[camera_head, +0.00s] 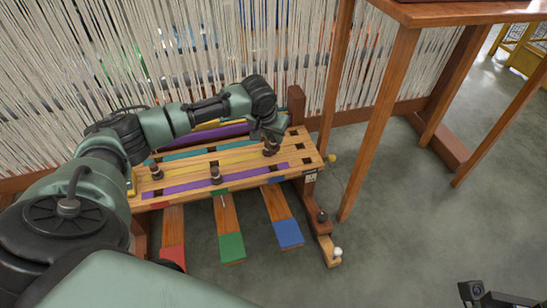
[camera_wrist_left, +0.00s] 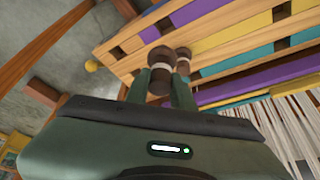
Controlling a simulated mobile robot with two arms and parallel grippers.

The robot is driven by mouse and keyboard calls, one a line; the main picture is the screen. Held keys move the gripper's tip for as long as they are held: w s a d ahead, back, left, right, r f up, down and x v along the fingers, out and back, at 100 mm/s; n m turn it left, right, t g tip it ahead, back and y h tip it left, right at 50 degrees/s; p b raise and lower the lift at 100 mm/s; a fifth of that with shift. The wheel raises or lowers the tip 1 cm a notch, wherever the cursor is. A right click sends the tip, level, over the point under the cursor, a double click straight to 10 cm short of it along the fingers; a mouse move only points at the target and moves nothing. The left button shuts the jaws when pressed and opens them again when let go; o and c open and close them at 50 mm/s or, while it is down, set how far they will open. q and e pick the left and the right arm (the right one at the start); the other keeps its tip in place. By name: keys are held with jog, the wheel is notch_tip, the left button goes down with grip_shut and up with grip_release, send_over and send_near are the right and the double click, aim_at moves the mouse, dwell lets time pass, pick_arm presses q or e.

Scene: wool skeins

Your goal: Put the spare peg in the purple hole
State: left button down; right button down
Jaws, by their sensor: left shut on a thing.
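My left gripper (camera_head: 268,134) reaches over the right end of a striped wooden board (camera_head: 240,166). It is shut on a dark brown peg with a pale band, seen between its fingers in the left wrist view (camera_wrist_left: 160,82). A second similar peg (camera_wrist_left: 184,58) shows just beyond the right finger. Two more pegs, one at the left (camera_head: 157,172) and one at the front middle (camera_head: 216,175), stand on the board. A purple stripe (camera_head: 195,186) with dark square holes runs along the front. A dark part at the lower right may be my right gripper (camera_head: 476,292); its jaws are unclear.
Red, green (camera_head: 231,247) and blue (camera_head: 289,233) tipped pedals jut out in front. Pale hanging threads (camera_head: 220,50) stand close behind the board. Wooden posts (camera_head: 378,120) stand to the right. Grey floor (camera_head: 420,220) is open at the right.

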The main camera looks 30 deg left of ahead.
aim_at(273, 154)
pick_arm(q)
notch_tip(273, 154, down, 4)
jog(key=shift+r+b, duration=0.15)
jog(key=shift+b, duration=0.5)
notch_tip(273, 154, down, 4)
jog(key=shift+f+b, duration=0.15)
jog(key=shift+b, duration=0.95)
jog(key=shift+f, duration=0.3)
jog(key=shift+r, duration=0.1)
jog(key=shift+f, duration=0.5)
jog(key=shift+f, duration=0.1)
